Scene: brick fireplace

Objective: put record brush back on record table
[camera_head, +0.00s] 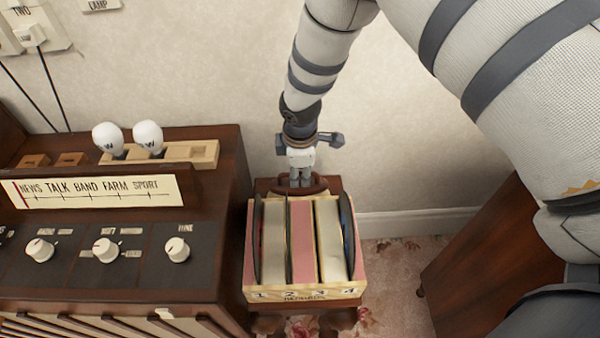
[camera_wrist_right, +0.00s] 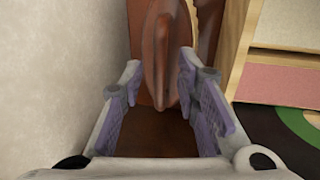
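The record brush (camera_head: 318,182), brown wood with a curved handle, is on the record table behind the record box. It is partly hidden by my right gripper (camera_head: 300,180), which points down at it. In the right wrist view the brush handle (camera_wrist_right: 163,55) stands between the tips of my right gripper (camera_wrist_right: 160,85). The fingers are spread, with a gap visible on the left of the handle; contact on the right is unclear. The dark wooden record table (camera_wrist_right: 165,135) shows below the fingers; its front edge and legs (camera_head: 318,319) show under the box. My left gripper is not in view.
A record box (camera_head: 305,291) with several records and dividers covers most of the table. A radio cabinet (camera_head: 210,230) with knobs and two white bulbs stands close on the left. The wall (camera_head: 210,70) is close behind. A brown wooden piece (camera_head: 490,260) stands at the right.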

